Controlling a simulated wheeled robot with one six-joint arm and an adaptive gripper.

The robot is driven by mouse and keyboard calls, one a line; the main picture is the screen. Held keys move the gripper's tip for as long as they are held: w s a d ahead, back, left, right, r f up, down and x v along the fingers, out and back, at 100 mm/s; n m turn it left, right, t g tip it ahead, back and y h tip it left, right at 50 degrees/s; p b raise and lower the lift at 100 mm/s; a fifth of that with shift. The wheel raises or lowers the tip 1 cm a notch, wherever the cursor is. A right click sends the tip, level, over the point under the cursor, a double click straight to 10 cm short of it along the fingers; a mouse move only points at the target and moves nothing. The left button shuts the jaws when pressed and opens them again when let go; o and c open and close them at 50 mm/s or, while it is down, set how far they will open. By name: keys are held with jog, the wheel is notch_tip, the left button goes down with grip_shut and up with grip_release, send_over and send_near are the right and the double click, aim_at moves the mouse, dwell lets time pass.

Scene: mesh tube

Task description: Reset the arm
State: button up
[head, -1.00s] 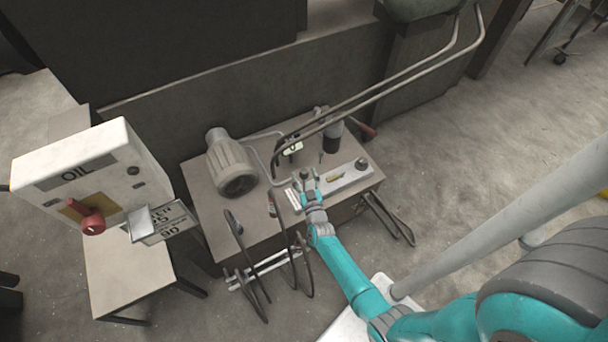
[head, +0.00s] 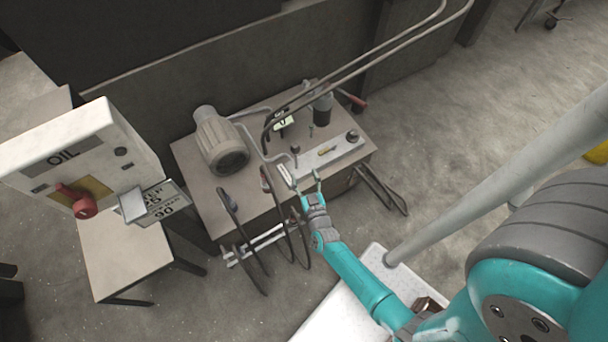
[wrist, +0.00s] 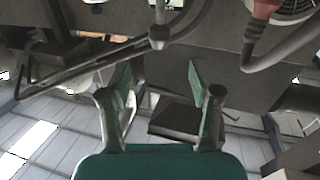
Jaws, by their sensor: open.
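My gripper (head: 305,182) is at the end of my teal arm (head: 352,277), over the front edge of the hydraulic unit's table (head: 249,198). Its two fingers are spread and hold nothing. In the wrist view the open fingers (wrist: 162,95) frame a clear gap, with a grey knob-ended lever (wrist: 158,38) beyond them. In the head view a small dark-knobbed lever (head: 295,152) stands just past the fingertips, apart from them.
A motor (head: 222,142) and a valve block (head: 335,152) sit on the table. Hoses (head: 297,235) hang off its front. A control box marked OIL (head: 62,150) with a red knob (head: 82,206) stands left. Open floor (head: 440,130) lies to the right.

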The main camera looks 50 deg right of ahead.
jog(key=shift+s, duration=0.1)
dwell(0.3)
jog(key=s+a+r+n+t+y, duration=0.1)
jog(key=s+a+r+n+y, duration=0.15)
jog(key=s+a+r, duration=0.45)
jog(key=s+a+r+n+y, duration=0.1)
jog(key=s+a+r+y, duration=0.2)
jog(key=s, duration=0.6)
jog(key=s+a+r+n+y, duration=0.1)
jog(key=s+a+r+y, duration=0.1)
jog(key=s+r, duration=0.4)
jog(key=s+a+r+n+g+y, duration=0.1)
jog(key=s+a+r, duration=0.4)
jog(key=r, duration=0.8)
jog(key=shift+s+r+g+y, duration=0.15)
jog(key=shift+s+g+y, duration=0.2)
jog(key=shift+s, duration=0.55)
jog(key=shift+o, duration=0.3)
jog(key=shift+a, duration=0.1)
